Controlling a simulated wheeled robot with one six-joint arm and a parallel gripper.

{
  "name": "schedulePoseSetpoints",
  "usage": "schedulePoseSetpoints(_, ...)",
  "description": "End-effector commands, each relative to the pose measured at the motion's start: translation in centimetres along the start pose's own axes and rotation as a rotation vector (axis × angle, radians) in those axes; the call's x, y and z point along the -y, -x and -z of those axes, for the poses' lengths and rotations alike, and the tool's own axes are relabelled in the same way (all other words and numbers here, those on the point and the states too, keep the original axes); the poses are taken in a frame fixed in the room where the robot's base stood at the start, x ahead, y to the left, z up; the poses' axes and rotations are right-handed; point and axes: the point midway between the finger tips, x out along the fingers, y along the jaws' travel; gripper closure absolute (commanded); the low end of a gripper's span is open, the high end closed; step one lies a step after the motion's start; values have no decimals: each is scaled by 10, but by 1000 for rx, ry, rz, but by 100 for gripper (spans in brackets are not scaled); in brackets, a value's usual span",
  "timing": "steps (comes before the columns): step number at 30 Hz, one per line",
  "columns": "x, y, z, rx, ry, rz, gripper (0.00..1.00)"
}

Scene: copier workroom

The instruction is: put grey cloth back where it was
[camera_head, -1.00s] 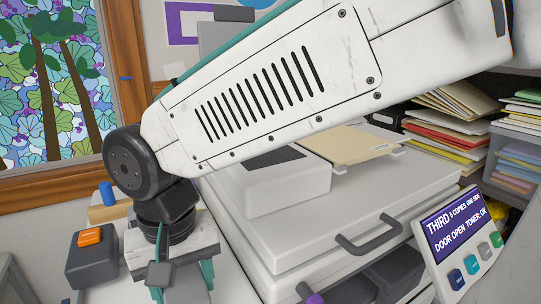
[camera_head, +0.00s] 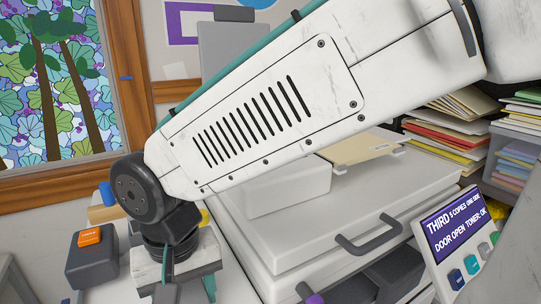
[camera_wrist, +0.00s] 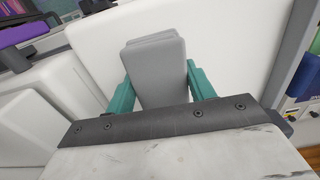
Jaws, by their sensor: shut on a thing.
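The grey cloth (camera_wrist: 154,75) shows in the wrist view as a folded, rounded grey pad. My gripper (camera_wrist: 158,84) is shut on it, with one teal finger along each side. In the head view my gripper (camera_head: 188,283) is low at the left, beside the white copier (camera_head: 300,240). A small part of the cloth (camera_head: 166,294) seems to show there at the bottom edge. The rest of it is hidden by my gripper or cut off. I cannot tell whether the cloth touches a surface.
A dark grey box with an orange top (camera_head: 90,237) stands left of my gripper. A folder (camera_head: 350,150) lies on the copier, and a grey handle (camera_head: 368,238) juts from its front. A display panel (camera_head: 458,235) is at the right. A purple-ended part (camera_wrist: 22,32) shows in the wrist view.

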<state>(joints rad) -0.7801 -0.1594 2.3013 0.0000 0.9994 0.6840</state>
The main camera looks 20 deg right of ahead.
Motion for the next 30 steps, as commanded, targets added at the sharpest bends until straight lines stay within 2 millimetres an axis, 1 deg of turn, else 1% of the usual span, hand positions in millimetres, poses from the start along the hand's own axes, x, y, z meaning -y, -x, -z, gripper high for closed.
schedulePoseSetpoints(8, 0, -1, 0, 0, 0, 0, 68)
schedulePoseSetpoints(17, 0, -7, 0, 1, 0, -1, 68)
schedulePoseSetpoints(18, 0, -8, 0, 1, 0, 0, 41)
schedulePoseSetpoints(20, 0, -7, 0, 0, 0, 0, 24)
schedulePoseSetpoints(21, 0, -7, 0, 0, 0, 0, 21)
schedulePoseSetpoints(26, 0, -7, 0, 0, 0, 0, 21)
schedulePoseSetpoints(27, 0, -7, 0, 0, 0, 0, 15)
schedulePoseSetpoints(28, 0, -7, 0, 0, 0, 0, 7)
schedulePoseSetpoints(30, 0, -7, 0, 0, 0, 0, 6)
